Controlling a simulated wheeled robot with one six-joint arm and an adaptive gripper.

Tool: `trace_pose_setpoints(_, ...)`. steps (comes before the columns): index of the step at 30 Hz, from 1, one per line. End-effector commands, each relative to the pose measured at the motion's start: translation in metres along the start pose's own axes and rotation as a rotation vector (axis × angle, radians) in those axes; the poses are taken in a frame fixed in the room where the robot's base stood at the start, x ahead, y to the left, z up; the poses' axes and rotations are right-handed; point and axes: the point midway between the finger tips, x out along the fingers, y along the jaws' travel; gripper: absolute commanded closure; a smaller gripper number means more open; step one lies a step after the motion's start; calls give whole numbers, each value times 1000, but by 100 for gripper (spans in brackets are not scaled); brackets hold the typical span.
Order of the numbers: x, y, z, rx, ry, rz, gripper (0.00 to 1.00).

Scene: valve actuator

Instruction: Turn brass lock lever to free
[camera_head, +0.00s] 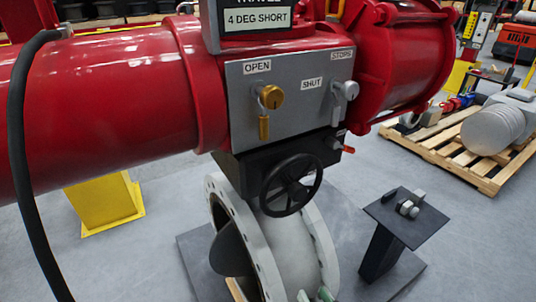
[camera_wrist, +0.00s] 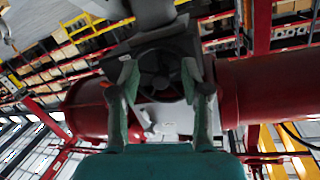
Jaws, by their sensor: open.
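A brass lever (camera_head: 264,128) hangs straight down from a round brass fitting (camera_head: 271,97) on the grey panel (camera_head: 300,108), below the OPEN label. My gripper shows only its green fingertips (camera_head: 316,296) at the bottom edge of the head view, well below the lever. In the wrist view my gripper (camera_wrist: 160,75) has its two fingers spread, with nothing held. The black handwheel (camera_wrist: 161,68) appears in the gap between them, some way off. I cannot make out the brass lever in the wrist view.
A similar grey fitting (camera_head: 345,92) sits right of the brass one. The handwheel (camera_head: 291,184) juts out below the panel, above the flanged valve body (camera_head: 295,245). A small stand (camera_head: 408,216) holds metal parts at right. A black hose (camera_head: 20,150) hangs at left.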

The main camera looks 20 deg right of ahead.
Motion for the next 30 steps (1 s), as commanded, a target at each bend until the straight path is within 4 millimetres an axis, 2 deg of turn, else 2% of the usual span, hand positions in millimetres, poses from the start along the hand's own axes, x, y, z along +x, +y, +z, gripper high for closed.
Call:
trace_pose_setpoints(1,13,-1,-15,6,17,-14,53)
trace_pose_setpoints(6,47,-9,-57,24,38,-74,53)
trace_pose_setpoints(15,87,-28,-142,-2,73,-200,53)
trace_pose_setpoints(22,99,-44,-210,-73,92,-302,53)
trace_pose_setpoints(30,94,-64,-283,-211,99,-408,53)
